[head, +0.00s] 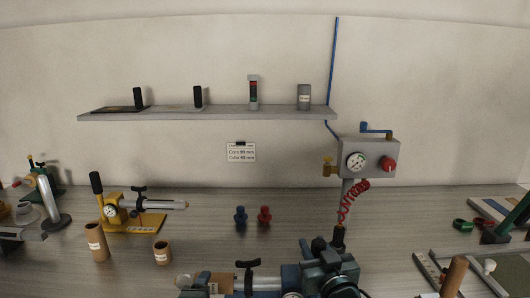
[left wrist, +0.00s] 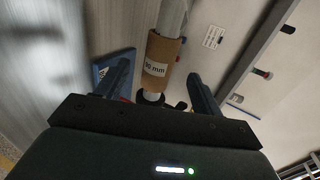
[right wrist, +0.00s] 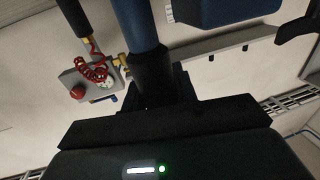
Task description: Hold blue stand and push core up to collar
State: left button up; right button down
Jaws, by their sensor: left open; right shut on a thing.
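The blue stand (head: 290,276) lies low in the head view, with its grey shaft reaching left. My right gripper (head: 330,268) is shut on the blue stand, at a dark section of a blue post (right wrist: 142,25) in the right wrist view. In the left wrist view, my left gripper (left wrist: 160,88) is open, its fingers either side of and short of the core (left wrist: 161,58); it is not clear in the head view.
A yellow stand (head: 150,223) and two loose cores (head: 96,242) stand at left. Blue (head: 240,215) and red (head: 265,215) pieces stand mid-table. A gauge box (head: 368,158) with a red coiled hose (head: 350,198) is behind the right gripper. A shelf (head: 205,113) spans the wall.

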aim_at(219, 289)
pick_arm(q)
jog(key=shift+x, duration=3.45)
jog(key=c, duration=1.1)
jog(key=shift+d, duration=0.25)
jog(key=shift+d, duration=0.9)
jog(key=o, duration=1.1)
